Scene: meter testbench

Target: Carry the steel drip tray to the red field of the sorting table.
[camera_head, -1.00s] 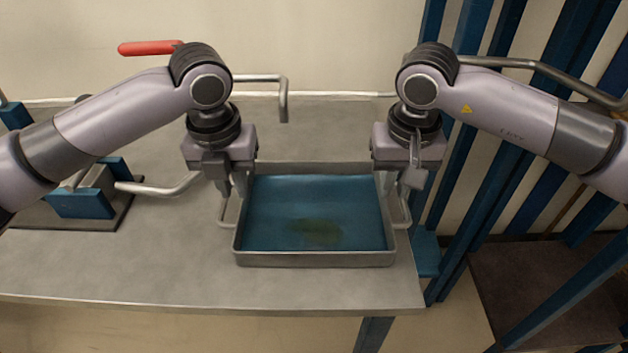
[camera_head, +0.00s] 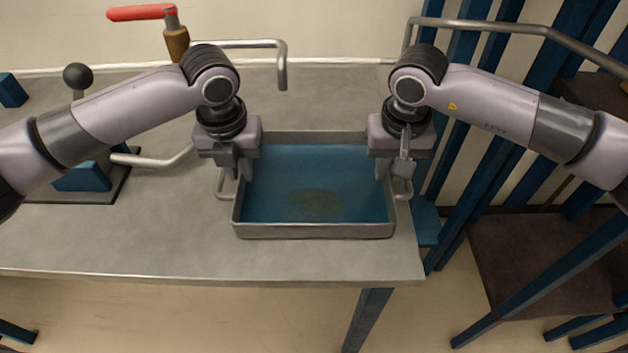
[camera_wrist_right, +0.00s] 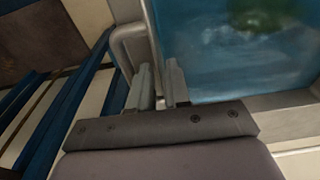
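The steel drip tray (camera_head: 315,231) sits on the grey bench near its right end. It has a grey rim, a blue inside with a greenish patch, and a loop handle on each side. My left gripper (camera_head: 238,174) is at the left side wall, one finger inside and one outside. My right gripper (camera_head: 391,172) is at the right side wall in the same way. Contact is unclear. The red field is not in view.
On the bench (camera_head: 150,245) at left are a blue fixture (camera_head: 84,178) with a bent pipe and a red-handled lever (camera_head: 142,13). Blue posts and a dark shelf (camera_head: 545,260) stand right of the bench. The bench front is clear.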

